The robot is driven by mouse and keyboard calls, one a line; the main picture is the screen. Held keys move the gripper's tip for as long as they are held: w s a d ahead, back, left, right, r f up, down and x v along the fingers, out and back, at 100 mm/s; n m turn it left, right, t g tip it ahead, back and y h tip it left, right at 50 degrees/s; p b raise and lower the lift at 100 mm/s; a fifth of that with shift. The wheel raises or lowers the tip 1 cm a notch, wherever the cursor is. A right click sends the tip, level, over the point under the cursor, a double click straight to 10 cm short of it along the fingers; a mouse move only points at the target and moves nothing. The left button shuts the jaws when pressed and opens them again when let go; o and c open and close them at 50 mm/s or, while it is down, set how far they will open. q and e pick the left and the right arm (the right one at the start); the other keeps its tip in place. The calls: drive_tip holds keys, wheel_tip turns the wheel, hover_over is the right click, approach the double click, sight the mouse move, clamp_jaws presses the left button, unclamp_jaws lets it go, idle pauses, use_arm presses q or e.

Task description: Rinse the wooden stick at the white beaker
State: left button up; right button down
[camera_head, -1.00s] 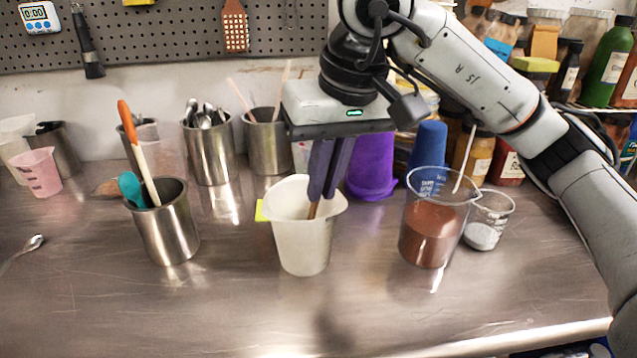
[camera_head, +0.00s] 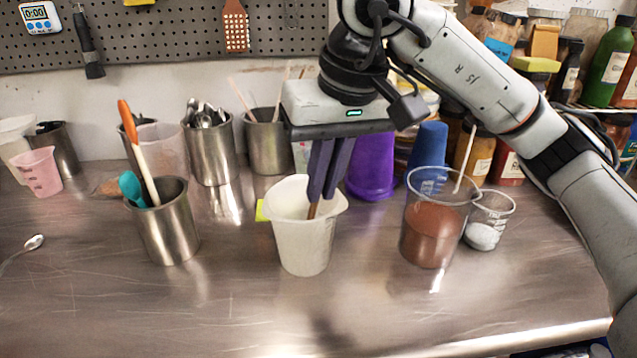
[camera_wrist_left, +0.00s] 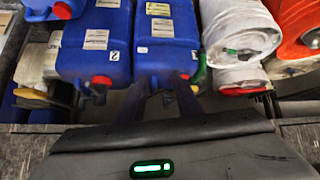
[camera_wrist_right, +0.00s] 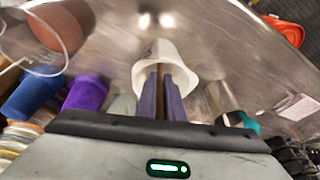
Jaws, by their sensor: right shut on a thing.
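The white beaker (camera_head: 303,245) stands upright on the steel bench in the middle of the head view. It also shows in the right wrist view (camera_wrist_right: 160,55). My right gripper (camera_head: 320,198) points down at the beaker's mouth, its fingertips at the rim. It is shut on the wooden stick (camera_head: 312,211), of which only a short piece shows below the fingers. The stick's lower end is hidden inside the beaker. My left gripper (camera_wrist_left: 162,84) is away from the bench, above blue canisters; its two fingers stand apart with nothing seen between them.
A glass beaker of brown liquid (camera_head: 432,235) and a small beaker of white powder (camera_head: 488,222) stand to the right. A steel pot with utensils (camera_head: 168,232) stands to the left. Purple (camera_head: 371,170) and blue (camera_head: 428,150) cups stand behind. The front bench is clear.

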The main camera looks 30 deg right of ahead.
drive_tip(key=shift+w+d, duration=0.1)
drive_tip(key=shift+d, duration=0.05)
drive_tip(key=shift+s+a, duration=0.3)
drive_tip(key=shift+a, duration=0.5)
idle(0.8)
drive_tip(key=shift+d, duration=0.15)
